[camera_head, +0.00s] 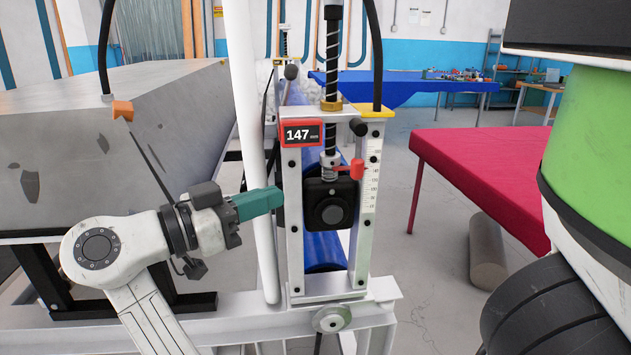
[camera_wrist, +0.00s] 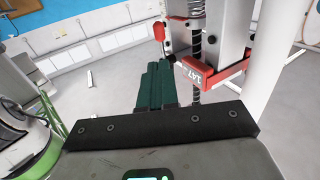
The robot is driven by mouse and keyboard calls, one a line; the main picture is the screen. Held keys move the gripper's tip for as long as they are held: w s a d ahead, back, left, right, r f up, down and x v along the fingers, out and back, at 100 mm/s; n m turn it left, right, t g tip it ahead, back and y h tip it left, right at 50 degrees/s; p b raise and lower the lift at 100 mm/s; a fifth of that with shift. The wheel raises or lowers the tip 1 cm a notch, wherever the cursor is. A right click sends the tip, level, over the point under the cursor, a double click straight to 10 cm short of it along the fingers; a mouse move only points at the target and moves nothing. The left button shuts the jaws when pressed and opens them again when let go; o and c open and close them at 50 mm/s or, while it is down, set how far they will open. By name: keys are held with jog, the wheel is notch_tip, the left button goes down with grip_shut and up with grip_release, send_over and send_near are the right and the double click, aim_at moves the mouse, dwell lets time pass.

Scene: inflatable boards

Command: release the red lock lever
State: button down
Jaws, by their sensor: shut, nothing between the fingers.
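The red lock lever (camera_head: 357,169) sits on the threaded spindle just above the black block (camera_head: 331,203) in the white upright frame. Its rounded red end shows in the wrist view (camera_wrist: 158,32), beyond my fingertips and close to the same line. My gripper (camera_head: 278,198) has teal fingers, pressed together and empty. In the head view it is at the frame's left post, left of and a little lower than the lever. The fingers also show in the wrist view (camera_wrist: 157,68). They look apart from the lever; the exact depth gap is hard to tell.
A red-framed display (camera_head: 301,134) reading 147 sits on the frame's upper left; it is right of my fingers in the wrist view (camera_wrist: 208,76). A white pole (camera_head: 256,150) stands close to the gripper. A grey block lies left, a red table (camera_head: 490,165) right.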

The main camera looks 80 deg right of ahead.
aim_at(352, 169)
jog(key=p+x, duration=0.3)
jog(key=x, duration=0.9)
jog(key=shift+s+d, duration=0.15)
jog(key=shift+d, duration=0.05)
jog(key=shift+s+d, duration=0.4)
jog(key=shift+d, duration=0.1)
jog(key=shift+f, duration=0.1)
